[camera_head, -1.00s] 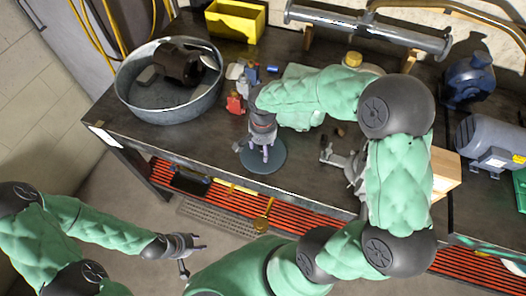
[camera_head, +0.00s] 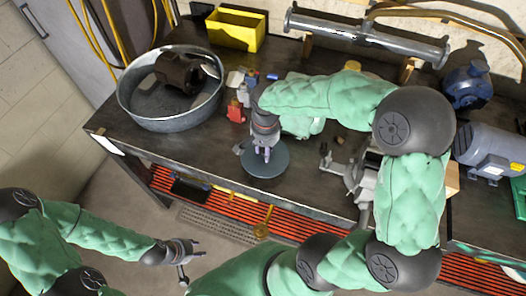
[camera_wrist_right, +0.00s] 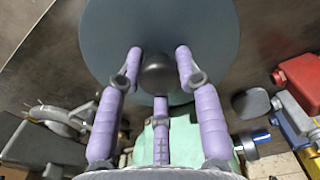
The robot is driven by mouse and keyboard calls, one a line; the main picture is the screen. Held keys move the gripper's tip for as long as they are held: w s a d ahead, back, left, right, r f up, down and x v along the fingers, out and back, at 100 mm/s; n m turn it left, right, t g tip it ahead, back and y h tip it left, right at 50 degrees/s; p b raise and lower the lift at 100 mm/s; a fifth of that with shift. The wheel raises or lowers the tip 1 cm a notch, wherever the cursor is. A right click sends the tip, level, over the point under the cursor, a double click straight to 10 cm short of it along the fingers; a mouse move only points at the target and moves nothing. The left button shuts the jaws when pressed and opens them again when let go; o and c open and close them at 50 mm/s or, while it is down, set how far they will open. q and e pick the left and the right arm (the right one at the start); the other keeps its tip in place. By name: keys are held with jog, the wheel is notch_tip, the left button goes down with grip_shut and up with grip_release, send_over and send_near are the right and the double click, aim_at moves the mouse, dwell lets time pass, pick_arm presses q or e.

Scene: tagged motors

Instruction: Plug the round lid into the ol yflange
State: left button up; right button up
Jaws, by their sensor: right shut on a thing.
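The round lid is a flat blue-grey disc (camera_head: 281,167) with a dark round knob in its middle. My right gripper (camera_head: 265,151) is above it, over the front of the bench. In the right wrist view the lid (camera_wrist_right: 108,28) fills the top, and the purple fingers of the right gripper (camera_wrist_right: 159,74) are shut around its knob. I cannot tell the lid's height over the bench. A dark brown cylindrical part (camera_head: 176,73), possibly the oily flange, lies in the metal tub. My left gripper (camera_head: 191,257) is open and empty, in front of the bench.
The round metal tub (camera_head: 128,110) stands at the bench's left end. A yellow bin (camera_head: 236,30) and a long metal pipe (camera_head: 365,36) are behind. Small red and blue items (camera_head: 235,110) lie between tub and lid. A grey motor (camera_head: 488,145) stands right.

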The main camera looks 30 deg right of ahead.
jog(key=s+r, duration=0.1)
jog(key=r, duration=0.1)
jog(key=s+r+p, duration=0.1)
jog(key=s, duration=0.1)
jog(key=s+r, duration=0.2)
jog(key=shift+s+d+r, duration=0.1)
jog(key=shift+d+r, duration=0.25)
jog(key=shift+d, duration=0.05)
jog(key=s+d+r+p, duration=0.1)
jog(key=s+r, duration=0.2)
jog(key=s, duration=0.4)
jog(key=shift+s+p, duration=0.3)
jog(key=shift+s, duration=0.05)
